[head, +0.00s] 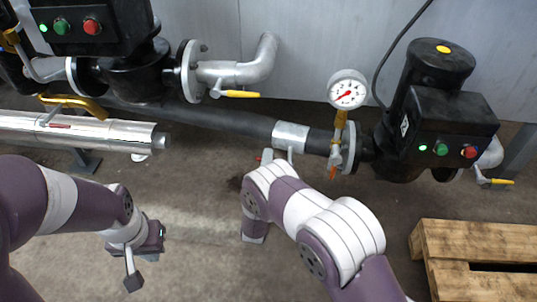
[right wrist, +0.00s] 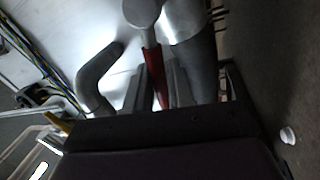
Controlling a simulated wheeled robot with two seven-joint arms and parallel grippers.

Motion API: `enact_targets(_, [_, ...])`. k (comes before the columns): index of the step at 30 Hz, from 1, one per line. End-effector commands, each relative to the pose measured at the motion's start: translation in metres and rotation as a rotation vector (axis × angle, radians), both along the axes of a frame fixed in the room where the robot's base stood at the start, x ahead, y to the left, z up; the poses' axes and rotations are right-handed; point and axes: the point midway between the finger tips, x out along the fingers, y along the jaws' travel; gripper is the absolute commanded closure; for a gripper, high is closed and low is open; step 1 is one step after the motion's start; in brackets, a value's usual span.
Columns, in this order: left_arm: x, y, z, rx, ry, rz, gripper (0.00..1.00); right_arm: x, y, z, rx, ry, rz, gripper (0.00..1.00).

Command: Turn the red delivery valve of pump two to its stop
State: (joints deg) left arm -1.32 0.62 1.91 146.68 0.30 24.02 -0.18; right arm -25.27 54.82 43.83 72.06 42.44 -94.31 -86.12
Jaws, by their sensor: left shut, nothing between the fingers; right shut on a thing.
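The red delivery valve handle (right wrist: 155,72) is between the two fingers of my right gripper (right wrist: 158,88) in the right wrist view, and the fingers are closed on it. The handle runs up to a round grey hub (right wrist: 142,14) beside a metal pipe. In the head view my right arm hides most of this valve and the right gripper; a small bit of red and grey shows just above the arm. My left gripper (head: 134,275) is shut and empty, low over the floor at the lower left, apart from the pipes.
A black pump (head: 437,100) with green and red buttons stands at the right. A pressure gauge (head: 347,91) and an orange-handled valve (head: 333,170) are beside it. Another pump (head: 95,25) is at upper left. A silver pipe (head: 90,131) lies at left, a wooden pallet (head: 440,235) at lower right.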

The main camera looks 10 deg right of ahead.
Motion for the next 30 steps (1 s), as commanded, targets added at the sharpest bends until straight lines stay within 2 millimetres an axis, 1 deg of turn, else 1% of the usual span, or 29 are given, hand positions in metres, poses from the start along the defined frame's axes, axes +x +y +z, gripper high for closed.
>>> enact_targets(3, [0.000, 0.000, 0.002, 0.000, 0.000, 0.000, 1.00, -0.001, 0.000, -0.007, -0.066, 0.026, 0.000, 1.00])
enact_targets(12, [0.000, 0.000, 0.004, 0.000, 0.000, 0.000, 1.00, -0.001, 0.000, -0.014, -0.165, 0.054, 0.001, 1.00])
enact_targets(28, [0.000, 0.000, 0.004, 0.000, 0.000, 0.000, 1.00, -0.001, 0.000, -0.016, -0.188, 0.062, 0.001, 1.00])
enact_targets(29, [0.000, 0.000, 0.004, 0.000, 0.000, 0.000, 1.00, -0.001, 0.000, -0.016, -0.188, 0.062, 0.001, 0.74])
enact_targets(30, [0.000, 0.000, 0.004, 0.000, 0.000, 0.000, 1.00, -0.001, 0.000, -0.016, -0.188, 0.062, 0.001, 0.61])
